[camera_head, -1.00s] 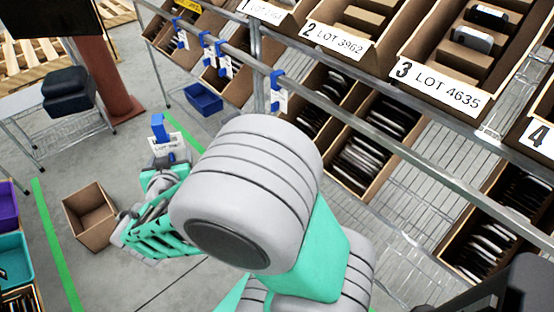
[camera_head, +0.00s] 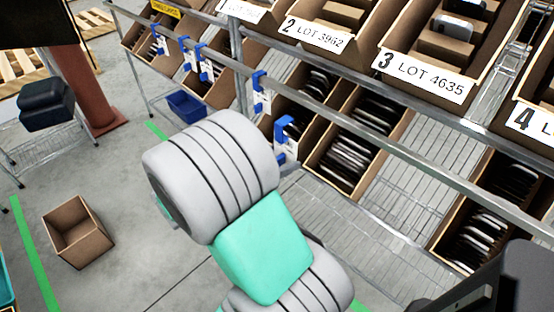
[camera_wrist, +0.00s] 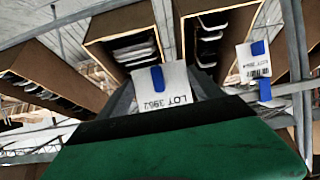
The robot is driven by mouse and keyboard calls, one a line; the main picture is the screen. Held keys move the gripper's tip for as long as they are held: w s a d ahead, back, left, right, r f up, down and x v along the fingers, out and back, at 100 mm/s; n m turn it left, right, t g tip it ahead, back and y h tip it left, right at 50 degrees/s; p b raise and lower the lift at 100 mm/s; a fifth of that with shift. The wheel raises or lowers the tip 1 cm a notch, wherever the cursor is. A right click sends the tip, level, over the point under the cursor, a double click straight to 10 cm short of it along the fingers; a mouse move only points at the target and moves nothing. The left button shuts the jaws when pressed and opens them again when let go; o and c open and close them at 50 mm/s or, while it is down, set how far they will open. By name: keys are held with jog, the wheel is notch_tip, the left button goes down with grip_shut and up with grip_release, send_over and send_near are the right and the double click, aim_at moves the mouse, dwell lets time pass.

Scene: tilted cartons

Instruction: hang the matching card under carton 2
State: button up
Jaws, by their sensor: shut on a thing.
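Carton 2 (camera_head: 345,52), labelled LOT 3962, stands tilted on the upper shelf above the front rail (camera_head: 345,128). My gripper (camera_wrist: 175,98) is shut on a white card (camera_wrist: 177,92) with a blue clip (camera_wrist: 157,78); the print reads LOT 3962 upside down in the wrist view. In the head view the held card's blue clip (camera_head: 284,128) is just below and in front of the rail, right of a hanging card (camera_head: 261,101). I cannot tell whether it touches the rail. My arm hides most of the gripper there.
Several other cards hang by blue clips further left on the rail, one (camera_head: 206,69) in the middle. Another hanging card (camera_wrist: 253,60) is close by in the wrist view. Carton 3 (camera_head: 425,78) and carton 4 (camera_head: 535,125) stand right. Lower cartons (camera_head: 345,150) sit behind the rail.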

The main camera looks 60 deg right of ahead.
jog(key=shift+s+d+f, duration=0.3)
jog(key=shift+s+d, duration=0.1)
jog(key=shift+d, duration=2.05)
jog(key=shift+s+d+f, duration=0.25)
jog(key=shift+s+d, duration=0.1)
jog(key=shift+d, duration=2.05)
jog(key=shift+s+d+f, duration=0.3)
jog(key=shift+s+d, duration=0.1)
jog(key=shift+d, duration=2.05)
jog(key=o, duration=1.8)
jog(key=shift+c, duration=0.2)
